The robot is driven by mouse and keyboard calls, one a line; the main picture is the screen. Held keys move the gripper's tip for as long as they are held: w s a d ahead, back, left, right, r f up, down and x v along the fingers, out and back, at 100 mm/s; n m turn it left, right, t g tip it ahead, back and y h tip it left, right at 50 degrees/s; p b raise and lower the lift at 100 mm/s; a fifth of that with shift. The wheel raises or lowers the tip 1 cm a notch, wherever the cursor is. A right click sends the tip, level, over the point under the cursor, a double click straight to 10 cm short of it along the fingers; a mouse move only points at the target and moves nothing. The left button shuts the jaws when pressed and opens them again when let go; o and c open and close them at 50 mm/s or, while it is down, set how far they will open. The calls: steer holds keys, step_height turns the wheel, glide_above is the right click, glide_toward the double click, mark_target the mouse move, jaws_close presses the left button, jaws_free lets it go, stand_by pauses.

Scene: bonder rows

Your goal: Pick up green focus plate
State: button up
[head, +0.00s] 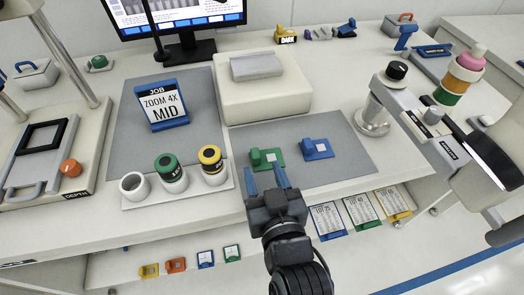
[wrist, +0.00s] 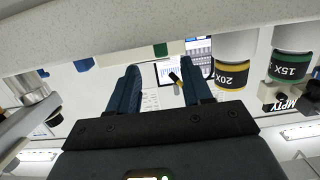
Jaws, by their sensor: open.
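The green focus plate (head: 266,157) lies on the grey mat (head: 335,178) near the bench's front edge. It has a raised green block at its left and a white square on top. My gripper (head: 265,180) is open and empty, its two blue fingers pointing at the plate from the front. The fingertips are close to the plate; whether they touch it I cannot tell. In the wrist view, a small part of a green block (wrist: 160,50) shows between and beyond the fingers (wrist: 163,85).
A similar blue plate (head: 317,149) lies just right of the green one. A white holder with green and yellow ringed lenses (head: 211,165) stands left. A white block (head: 263,95) stands behind. A microscope-like arm (head: 425,125) stands right. Lot cards (head: 327,222) hang below the bench edge.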

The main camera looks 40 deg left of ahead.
mark_target(257, 158)
steer(key=p+x, duration=0.1)
steer(key=x, duration=0.5)
steer(key=shift+w+a, duration=0.2)
steer(key=shift+a, duration=0.2)
jaws_close()
